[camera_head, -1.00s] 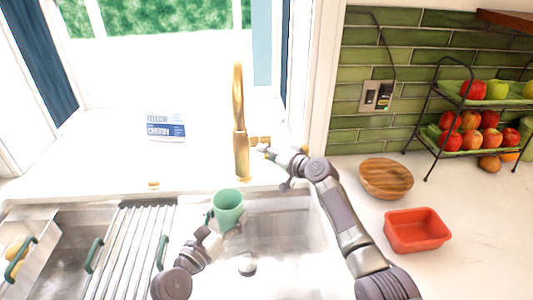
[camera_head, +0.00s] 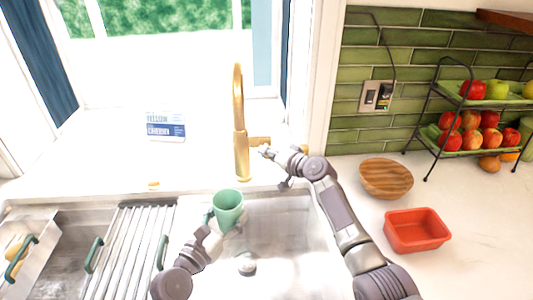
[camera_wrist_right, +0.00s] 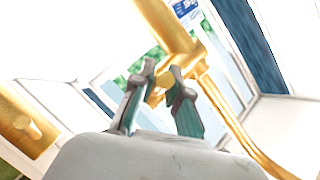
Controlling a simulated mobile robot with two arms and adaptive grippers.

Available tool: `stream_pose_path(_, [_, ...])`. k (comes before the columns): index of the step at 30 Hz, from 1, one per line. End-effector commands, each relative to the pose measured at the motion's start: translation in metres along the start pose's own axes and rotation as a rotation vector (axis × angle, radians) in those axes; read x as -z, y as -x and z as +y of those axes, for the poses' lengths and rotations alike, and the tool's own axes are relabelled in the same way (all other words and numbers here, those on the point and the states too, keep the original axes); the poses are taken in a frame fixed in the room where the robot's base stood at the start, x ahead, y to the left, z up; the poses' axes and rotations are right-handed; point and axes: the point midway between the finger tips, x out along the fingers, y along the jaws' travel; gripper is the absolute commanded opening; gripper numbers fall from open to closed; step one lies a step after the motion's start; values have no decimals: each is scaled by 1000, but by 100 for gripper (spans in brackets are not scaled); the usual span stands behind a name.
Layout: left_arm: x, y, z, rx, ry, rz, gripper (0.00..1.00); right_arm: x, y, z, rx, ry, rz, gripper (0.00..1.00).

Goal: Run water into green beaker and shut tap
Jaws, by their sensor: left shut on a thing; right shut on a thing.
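The green beaker (camera_head: 228,208) is upright over the sink, in front of the gold tap (camera_head: 241,155). My left gripper (camera_head: 217,230) is shut on the beaker from the lower left; its fingertips are partly hidden. My right gripper (camera_head: 266,150) is at the tap's side handle (camera_head: 258,141). The right wrist view shows its two fingers (camera_wrist_right: 159,100) shut on the gold handle (camera_wrist_right: 158,92), with the tap body (camera_wrist_right: 165,25) just beyond. I cannot make out a water stream or the water level in the beaker.
The sink basin (camera_head: 290,230) lies below the beaker, with a drying rack (camera_head: 130,250) at left. A blue-and-white packet (camera_head: 165,126) stands on the sill. A wooden bowl (camera_head: 386,178), a red tub (camera_head: 416,230) and a fruit stand (camera_head: 432,150) are on the right counter.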

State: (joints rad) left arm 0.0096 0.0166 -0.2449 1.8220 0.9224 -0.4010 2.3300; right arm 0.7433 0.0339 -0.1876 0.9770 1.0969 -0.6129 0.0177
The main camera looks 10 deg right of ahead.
Motion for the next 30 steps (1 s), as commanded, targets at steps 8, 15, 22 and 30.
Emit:
stream_pose_path(8, [0, 0, 0, 0, 0, 0, 35, 2, 1, -5, -32, -33, -41, 0])
stream_pose_path(15, [0, 0, 0, 0, 0, -1, 35, 7, 3, -12, -127, -123, -125, 0])
stream_pose_path(22, [0, 0, 0, 0, 0, -1, 35, 12, 4, -18, -227, -219, -214, 0])
stream_pose_path(30, [0, 0, 0, 0, 0, 0, 35, 16, 5, -22, -306, -297, -284, 0])
